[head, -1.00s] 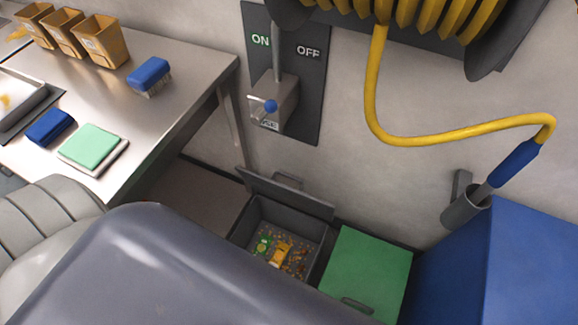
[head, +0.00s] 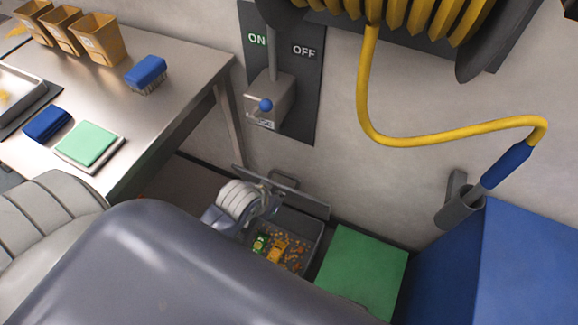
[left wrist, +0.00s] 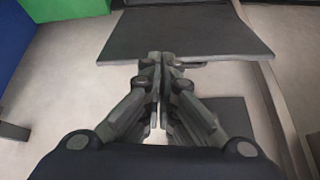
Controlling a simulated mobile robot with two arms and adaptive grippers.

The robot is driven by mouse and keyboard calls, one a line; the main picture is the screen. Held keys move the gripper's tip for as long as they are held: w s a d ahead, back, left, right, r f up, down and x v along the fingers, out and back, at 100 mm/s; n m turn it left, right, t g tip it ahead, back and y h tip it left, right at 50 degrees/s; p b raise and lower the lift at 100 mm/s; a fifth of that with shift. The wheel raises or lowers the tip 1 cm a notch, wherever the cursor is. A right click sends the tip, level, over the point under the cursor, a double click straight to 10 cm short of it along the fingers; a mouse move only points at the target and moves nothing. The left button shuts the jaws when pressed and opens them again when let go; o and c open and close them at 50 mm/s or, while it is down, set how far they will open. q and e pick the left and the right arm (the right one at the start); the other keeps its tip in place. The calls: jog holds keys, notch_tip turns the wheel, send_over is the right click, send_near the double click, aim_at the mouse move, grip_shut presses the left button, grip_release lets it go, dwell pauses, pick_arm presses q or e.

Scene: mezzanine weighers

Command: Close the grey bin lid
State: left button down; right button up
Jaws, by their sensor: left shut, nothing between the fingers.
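The grey bin (head: 318,238) stands on the floor against the wall, with scraps and small green and yellow packets inside. Its lid (head: 308,203) is open and tilted up along the back, with a handle (head: 284,179) on it. My left gripper (head: 270,187) is at the left part of the raised lid, partly covering it and the bin. In the left wrist view the gripper (left wrist: 162,62) is shut and empty, its tips over the edge of the dark lid (left wrist: 185,32). I cannot tell whether they touch it. My right gripper is not in view.
A green-lidded bin (head: 362,268) stands right of the grey bin, with a blue box (head: 525,260) beyond. A steel table (head: 185,88) is at the left. A switch box (head: 270,98) and yellow hose (head: 430,138) are on the wall above.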

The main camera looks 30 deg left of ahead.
pick_arm(q)
jog(key=w+a+f+n+t, duration=0.1)
jog(key=w+a+t, duration=0.3)
jog(key=w, duration=0.9)
jog(key=w+f, duration=0.3)
jog(key=f, duration=0.6)
jog(key=shift+w+a+g+b, duration=0.2)
jog(key=shift+a+g+b, duration=0.15)
jog(key=shift+g+b, duration=0.05)
jog(key=shift+s, duration=0.1)
jog(key=shift+s+d+f+t, duration=0.15)
jog(key=shift+s+t, duration=0.35)
jog(key=shift+s, duration=1.2)
jog(key=s+f+b, duration=0.1)
jog(key=s+f, duration=0.5)
jog(key=s, duration=0.4)
jog(key=s+d+f+b, duration=0.1)
jog(key=s+f+b, duration=0.1)
jog(key=s+f, duration=0.5)
jog(key=s, duration=0.3)
jog(key=shift+s, duration=0.4)
